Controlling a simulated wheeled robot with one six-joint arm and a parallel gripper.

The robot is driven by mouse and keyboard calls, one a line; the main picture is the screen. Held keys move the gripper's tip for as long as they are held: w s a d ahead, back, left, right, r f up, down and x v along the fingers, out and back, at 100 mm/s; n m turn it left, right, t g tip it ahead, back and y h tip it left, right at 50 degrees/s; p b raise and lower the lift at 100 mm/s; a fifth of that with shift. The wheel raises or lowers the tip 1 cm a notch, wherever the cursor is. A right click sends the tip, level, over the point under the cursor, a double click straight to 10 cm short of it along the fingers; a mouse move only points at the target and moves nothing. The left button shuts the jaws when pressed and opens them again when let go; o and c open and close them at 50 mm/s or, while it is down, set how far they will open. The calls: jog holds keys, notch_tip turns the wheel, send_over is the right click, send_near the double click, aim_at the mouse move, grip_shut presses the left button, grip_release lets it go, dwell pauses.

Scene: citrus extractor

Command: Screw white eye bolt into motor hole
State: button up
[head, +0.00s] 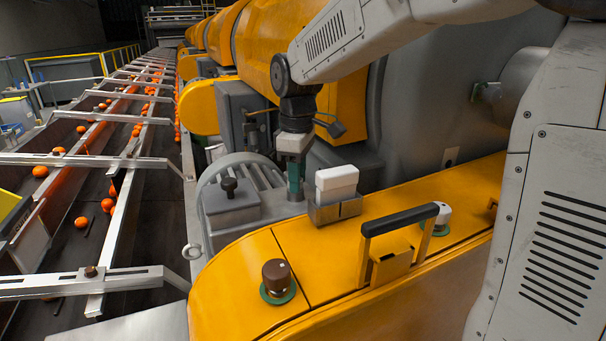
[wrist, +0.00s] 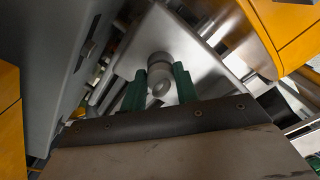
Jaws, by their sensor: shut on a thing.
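My gripper (head: 296,180) points down beside the grey ribbed motor (head: 268,176), left of a white block. A small whitish ring (head: 193,251), like an eye, stands at the motor's lower left. The motor hole cannot be made out.
The white block (head: 337,180) sits in a metal bracket (head: 335,209) on the yellow housing (head: 235,290). A black handle (head: 400,219), a brown knob (head: 276,275) and a white knob (head: 443,212) stand up from the housing. A conveyor with oranges (head: 82,222) runs along the left.

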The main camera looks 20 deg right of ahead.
jog(key=shift+m, duration=0.8)
jog(key=shift+m, duration=0.9)
jog(key=shift+s+a+m, duration=0.1)
jog(key=shift+m, duration=0.7)
